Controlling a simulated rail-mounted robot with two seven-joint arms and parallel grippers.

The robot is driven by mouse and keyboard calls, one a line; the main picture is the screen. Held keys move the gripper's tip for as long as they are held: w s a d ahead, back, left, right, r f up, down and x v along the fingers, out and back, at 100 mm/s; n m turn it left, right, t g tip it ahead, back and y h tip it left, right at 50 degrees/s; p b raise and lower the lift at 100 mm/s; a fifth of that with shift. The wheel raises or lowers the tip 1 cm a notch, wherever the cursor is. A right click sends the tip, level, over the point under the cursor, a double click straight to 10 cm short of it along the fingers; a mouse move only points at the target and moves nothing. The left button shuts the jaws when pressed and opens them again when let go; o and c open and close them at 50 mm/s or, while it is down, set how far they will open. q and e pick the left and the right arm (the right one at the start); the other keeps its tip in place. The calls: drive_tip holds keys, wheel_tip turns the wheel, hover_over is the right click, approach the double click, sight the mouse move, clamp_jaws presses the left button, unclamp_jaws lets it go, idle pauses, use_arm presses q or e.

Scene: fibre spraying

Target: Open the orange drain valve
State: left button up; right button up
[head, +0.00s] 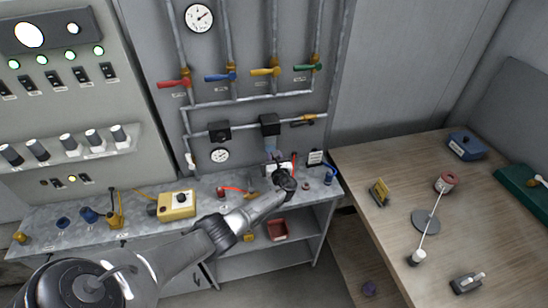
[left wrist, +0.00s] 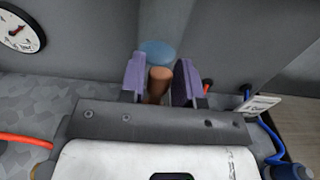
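An orange lever (head: 305,119) sits at the right end of the lower wall pipe, up and to the right of my left gripper; it looks like the drain valve. My left gripper (head: 272,160) reaches over the back of the metal bench toward the wall. In the left wrist view, its purple fingers (left wrist: 160,82) stand apart. An orange-brown rounded piece (left wrist: 159,86) shows between them, with a blue disc (left wrist: 157,52) behind it. I cannot tell whether the fingers touch this piece or whether it belongs to a valve. My right gripper is out of view.
Red (head: 173,83), blue (head: 220,77), yellow (head: 265,72) and green (head: 305,67) levers are on the upper pipes. A yellow box (head: 177,204) and small items stand on the metal bench (head: 140,235). A wooden table (head: 390,245) is at right. A lower gauge (head: 219,155) is left of the gripper.

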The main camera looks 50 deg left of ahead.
use_arm(q)
drive_tip(key=o, duration=0.3)
drive_tip(key=shift+s+d, duration=0.1)
drive_tip(key=shift+d, duration=0.1)
drive_tip(key=shift+p+v, duration=1)
drive_tip(key=shift+v, duration=5.7)
